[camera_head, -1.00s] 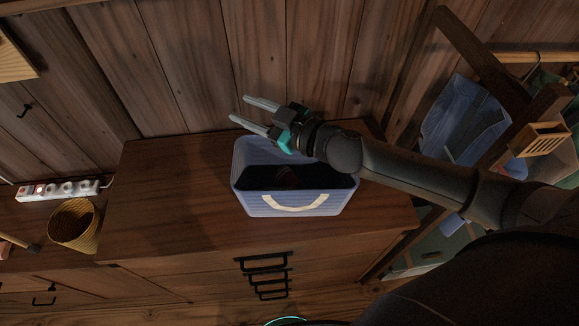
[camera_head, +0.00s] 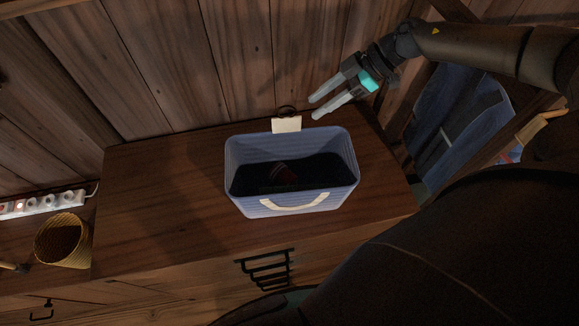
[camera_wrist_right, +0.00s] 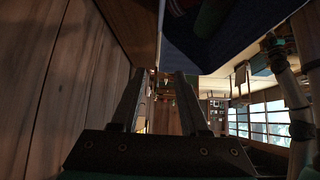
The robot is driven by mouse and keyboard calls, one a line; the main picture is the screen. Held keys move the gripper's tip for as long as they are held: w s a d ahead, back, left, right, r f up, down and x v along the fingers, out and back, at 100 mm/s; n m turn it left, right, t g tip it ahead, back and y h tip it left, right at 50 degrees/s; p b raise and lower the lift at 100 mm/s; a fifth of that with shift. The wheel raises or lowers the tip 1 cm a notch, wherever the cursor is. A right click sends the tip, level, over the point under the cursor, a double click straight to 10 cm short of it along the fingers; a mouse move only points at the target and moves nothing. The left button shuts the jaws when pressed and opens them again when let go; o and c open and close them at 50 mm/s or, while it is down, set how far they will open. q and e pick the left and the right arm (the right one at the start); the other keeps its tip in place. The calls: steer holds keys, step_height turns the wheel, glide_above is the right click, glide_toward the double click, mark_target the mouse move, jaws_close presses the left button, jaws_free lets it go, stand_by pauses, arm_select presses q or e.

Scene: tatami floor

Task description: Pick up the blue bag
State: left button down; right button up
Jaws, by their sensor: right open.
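The blue bag (camera_head: 241,196) is an open, box-shaped, ribbed bag with a cream handle on its front side. My left gripper is not in view.
The cabinet top (camera_head: 150,200) is clear left of the bag. A plank wall (camera_head: 160,70) rises behind. A small cream tag (camera_head: 287,124) shows behind the bag. A yellow basket (camera_head: 64,240) and a power strip (camera_head: 42,203) are at the left. Blue cloth (camera_head: 455,120) hangs at the right.

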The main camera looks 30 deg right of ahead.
mark_target(283, 131)
steer(key=b+x, duration=0.2)
steer(key=x, duration=0.4)
steer(key=shift+w+a+f, duration=0.15)
steer(key=shift+f, duration=0.15)
steer(key=b+x, duration=0.4)
steer(key=b, duration=0.1)
steer(key=shift+w+d+f, duration=0.1)
steer(key=shift+d+f, duration=0.15)
steer(key=shift+f, duration=0.25)
steer(key=shift+b+x, duration=0.7)
steer(key=shift+x, duration=0.1)
steer(key=shift+r, duration=0.15)
jaws_close()
